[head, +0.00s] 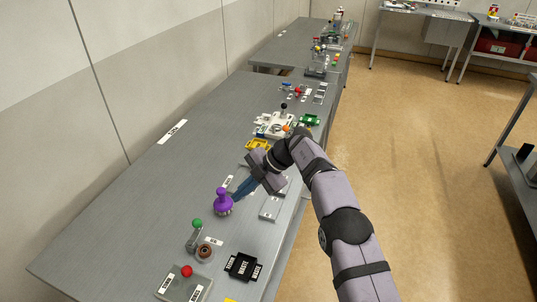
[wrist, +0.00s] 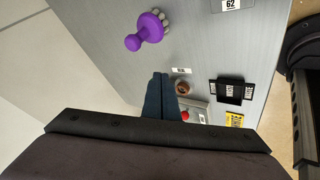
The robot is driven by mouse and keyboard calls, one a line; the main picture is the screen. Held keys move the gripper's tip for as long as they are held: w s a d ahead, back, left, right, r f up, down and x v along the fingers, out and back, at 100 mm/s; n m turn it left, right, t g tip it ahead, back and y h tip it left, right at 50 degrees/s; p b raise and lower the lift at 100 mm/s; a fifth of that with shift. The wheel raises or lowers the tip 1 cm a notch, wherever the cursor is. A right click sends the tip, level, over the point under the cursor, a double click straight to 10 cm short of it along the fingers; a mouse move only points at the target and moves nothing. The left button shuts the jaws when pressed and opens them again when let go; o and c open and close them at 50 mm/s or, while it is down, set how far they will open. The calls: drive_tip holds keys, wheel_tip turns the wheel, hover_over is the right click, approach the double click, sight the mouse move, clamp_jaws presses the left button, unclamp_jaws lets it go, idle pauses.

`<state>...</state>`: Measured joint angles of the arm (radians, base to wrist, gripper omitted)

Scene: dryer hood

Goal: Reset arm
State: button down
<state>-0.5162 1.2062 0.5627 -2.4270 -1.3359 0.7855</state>
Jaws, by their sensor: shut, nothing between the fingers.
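My gripper (head: 235,196) is over the grey workbench (head: 120,225) in the head view, its blue fingers pointing left and down. In the wrist view my gripper (wrist: 164,76) is shut with nothing between the fingers. A purple knobbed object (head: 223,203) stands close to the fingertips in the head view. In the wrist view the purple object (wrist: 148,30) is up and left of the fingers, apart from them. My arm reaches in from the lower right and hides part of the bench.
Near the front are a green-knobbed lever (head: 197,224), a brown round part (head: 204,252), a black block (head: 243,265) and a red-button box (head: 186,281). Yellow (head: 257,144), white (head: 270,125) and green (head: 309,120) parts lie beyond my arm. The bench's left side is mostly clear.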

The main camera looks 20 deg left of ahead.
drive_tip(key=w+d+r+m+t+y, duration=0.3)
drive_tip(key=w+r+m+t+y, duration=0.35)
drive_tip(key=w+r, duration=0.75)
drive_tip(key=w+d+r+m+t+h, duration=0.15)
drive_tip(key=d+m+t+h, duration=0.35)
drive_tip(key=d, duration=0.5)
drive_tip(key=w+d+r+m+t+h, duration=0.1)
drive_tip(key=w+d+m+t+h, duration=0.15)
drive_tip(key=d+m, duration=0.65)
drive_tip(key=s+d+f+m+g+h, duration=0.25)
drive_tip(key=s+d+f+h, duration=0.2)
drive_tip(key=s+d, duration=0.55)
drive_tip(key=s+d+f+m+g+h, duration=0.2)
drive_tip(key=s+d+f+m+h, duration=0.15)
drive_tip(key=s+d+f, duration=0.55)
drive_tip(key=s+d+f+m+g, duration=0.1)
drive_tip(key=s+f+m+g, duration=0.1)
drive_tip(key=s, duration=0.9)
drive_tip(key=s+d+f+m+g+y, duration=0.1)
drive_tip(key=s+g, duration=0.3)
drive_tip(key=s, duration=0.7)
drive_tip(key=shift+s+d+f+m+y, duration=0.3)
drive_tip(key=shift+s+d+f+m, duration=0.05)
drive_tip(key=shift+d+f+m, duration=0.35)
